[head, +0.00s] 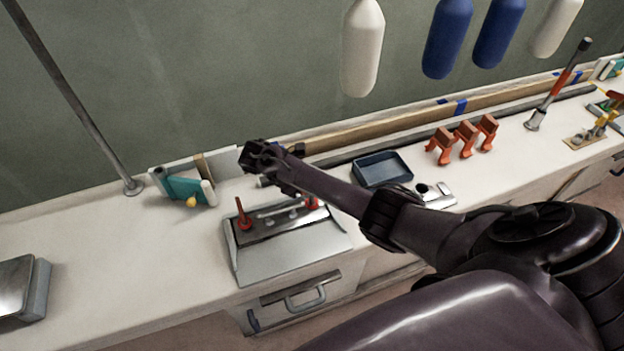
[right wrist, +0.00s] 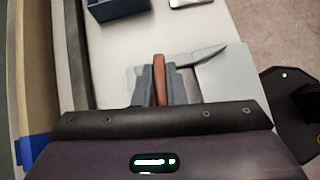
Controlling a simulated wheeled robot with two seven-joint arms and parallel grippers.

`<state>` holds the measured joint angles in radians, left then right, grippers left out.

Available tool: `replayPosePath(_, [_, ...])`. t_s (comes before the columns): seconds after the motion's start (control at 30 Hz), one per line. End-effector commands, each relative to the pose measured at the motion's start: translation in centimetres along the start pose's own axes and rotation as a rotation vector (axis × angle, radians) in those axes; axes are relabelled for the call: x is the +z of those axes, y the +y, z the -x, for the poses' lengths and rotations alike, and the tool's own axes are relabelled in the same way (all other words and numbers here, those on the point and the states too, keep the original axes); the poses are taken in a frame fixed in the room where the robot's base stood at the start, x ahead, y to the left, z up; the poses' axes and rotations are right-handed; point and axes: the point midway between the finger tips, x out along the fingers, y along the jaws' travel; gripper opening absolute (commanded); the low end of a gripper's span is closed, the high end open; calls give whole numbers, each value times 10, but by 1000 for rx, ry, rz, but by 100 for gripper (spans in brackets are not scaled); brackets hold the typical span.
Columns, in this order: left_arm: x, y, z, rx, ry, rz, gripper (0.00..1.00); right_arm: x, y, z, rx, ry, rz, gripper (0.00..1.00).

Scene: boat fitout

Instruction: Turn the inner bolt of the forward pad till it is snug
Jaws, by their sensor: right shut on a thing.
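My right arm reaches in from the right of the head view, and its dark wrist end (head: 265,158) hangs over the back of a grey sloped metal block. My right gripper (right wrist: 160,88) is shut on a red-brown upright piece (right wrist: 158,72) in the right wrist view. The block's dark plate (head: 262,231) carries silver bolt-like parts (head: 294,216) and a red post (head: 243,214) at its left end. A second red post (head: 312,202) at its right end is partly hidden by my arm. I cannot tell which bolt is the inner one. My left gripper is not in view.
A blue tray (head: 382,170) and orange clamps (head: 466,138) stand to the right. A teal and white piece (head: 187,189) stands at the back left beside a metal pole (head: 75,100).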

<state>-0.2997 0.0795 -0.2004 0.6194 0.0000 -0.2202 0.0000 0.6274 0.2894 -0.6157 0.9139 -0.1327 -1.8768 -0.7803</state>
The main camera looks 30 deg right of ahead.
Motion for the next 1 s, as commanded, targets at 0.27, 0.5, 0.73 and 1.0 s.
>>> replayPosePath(0.27, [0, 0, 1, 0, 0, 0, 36, 3, 4, 5, 6, 4, -6, 15])
replayPosePath(0.5, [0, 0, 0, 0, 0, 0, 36, 2, 2, 3, 4, 2, -3, 33])
replayPosePath(0.73, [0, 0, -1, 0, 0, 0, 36, 0, 2, 5, 4, 3, -1, 33])
replayPosePath(1.0, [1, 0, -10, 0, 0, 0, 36, -1, 2, 46, 7, 6, -1, 33])
